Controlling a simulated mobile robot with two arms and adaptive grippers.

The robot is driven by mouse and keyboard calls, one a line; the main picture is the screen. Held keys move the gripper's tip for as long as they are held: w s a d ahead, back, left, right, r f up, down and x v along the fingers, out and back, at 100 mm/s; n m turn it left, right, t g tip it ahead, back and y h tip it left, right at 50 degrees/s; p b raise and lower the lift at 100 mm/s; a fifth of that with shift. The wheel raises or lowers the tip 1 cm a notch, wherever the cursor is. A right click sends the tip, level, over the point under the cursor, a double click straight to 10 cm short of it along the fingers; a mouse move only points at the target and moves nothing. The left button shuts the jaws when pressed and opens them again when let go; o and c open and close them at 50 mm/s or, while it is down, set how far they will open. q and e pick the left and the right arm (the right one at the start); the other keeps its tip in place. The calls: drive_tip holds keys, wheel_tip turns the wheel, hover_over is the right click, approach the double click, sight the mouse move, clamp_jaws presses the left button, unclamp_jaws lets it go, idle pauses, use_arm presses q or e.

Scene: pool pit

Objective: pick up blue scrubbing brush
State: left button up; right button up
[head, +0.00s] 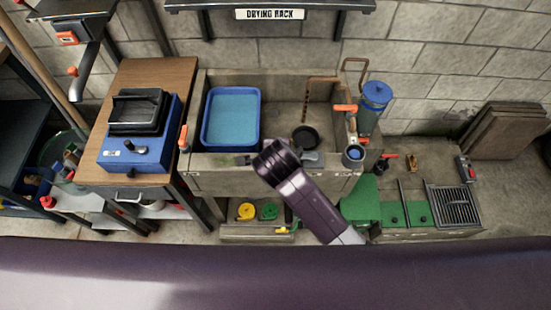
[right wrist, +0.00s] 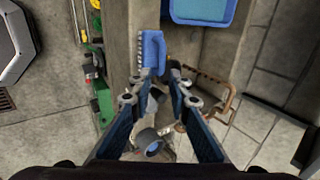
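The blue scrubbing brush (right wrist: 153,48) shows in the right wrist view, with pale bristles along its left side. It appears to lie along the concrete rim of the basin. My right gripper (right wrist: 158,74) has its fingers apart, with the tips at the brush's near end. A narrow gap shows between them; I see no clear contact. In the head view my purple right arm reaches over the basin's front rim, and my right gripper (head: 272,158) is mostly hidden beneath it. I cannot make out the brush there. My left gripper is not in view.
The concrete basin (head: 215,182) holds a blue tub (head: 232,118) and a dark round pan (head: 304,137). A blue canister (head: 374,105) and a copper pipe (right wrist: 218,92) stand to the right. A wooden table (head: 165,75) with a blue device (head: 140,145) stands left.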

drive_tip(key=p+x, duration=0.2)
drive_tip(key=x, duration=0.4)
drive_tip(key=shift+w+a, duration=0.2)
drive_tip(key=shift+w, duration=0.05)
drive_tip(key=shift+x, duration=0.85)
drive_tip(key=shift+s, duration=0.1)
clamp_jaws()
